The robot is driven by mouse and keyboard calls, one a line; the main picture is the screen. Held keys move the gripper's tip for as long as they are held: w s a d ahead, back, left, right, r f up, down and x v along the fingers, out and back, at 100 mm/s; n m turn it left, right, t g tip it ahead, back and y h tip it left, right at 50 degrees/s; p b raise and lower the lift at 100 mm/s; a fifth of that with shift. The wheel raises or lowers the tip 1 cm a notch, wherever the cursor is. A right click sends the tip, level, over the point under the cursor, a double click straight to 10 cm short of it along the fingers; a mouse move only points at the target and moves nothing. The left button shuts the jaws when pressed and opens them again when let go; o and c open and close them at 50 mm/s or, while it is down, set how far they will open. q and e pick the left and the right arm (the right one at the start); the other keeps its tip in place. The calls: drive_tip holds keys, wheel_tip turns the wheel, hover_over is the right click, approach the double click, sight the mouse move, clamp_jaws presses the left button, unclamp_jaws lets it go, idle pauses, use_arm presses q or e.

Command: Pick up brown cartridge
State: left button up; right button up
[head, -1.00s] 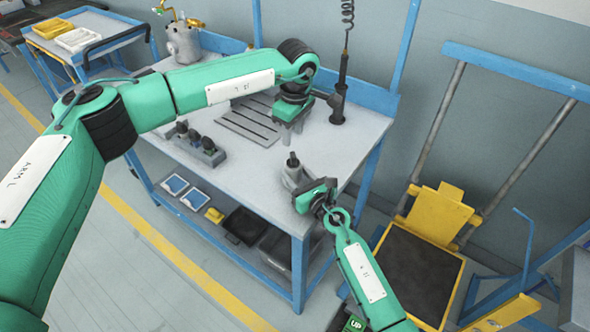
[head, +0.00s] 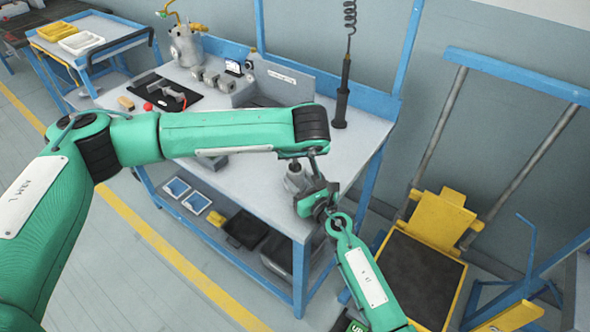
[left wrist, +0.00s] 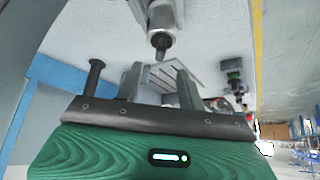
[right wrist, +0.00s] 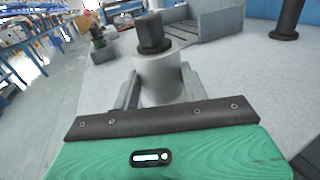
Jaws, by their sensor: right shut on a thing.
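No cartridge is clearly brown. A holder with several small dark-topped pieces (left wrist: 234,72) shows in the left wrist view, and again at the left of the right wrist view (right wrist: 100,45); their colours are too unclear to tell. In the head view my left arm covers most of it. My right gripper (head: 304,192) is shut on a grey cylinder body with a dark top (right wrist: 155,70), upright at the bench's right front. My left gripper (left wrist: 158,78) is open and empty, its fingers apart near that dark top; its fingers are hardly visible in the head view.
A slotted grey tray (right wrist: 205,22) lies behind the held body. A black hanging tool (head: 342,95) stands at the bench's back right. A black mat with a vise-like part (head: 168,92) and a metal pot (head: 185,45) are at the back left.

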sight(295, 161)
use_arm(q)
drive_tip(key=shift+x, duration=3.5)
clamp_jaws()
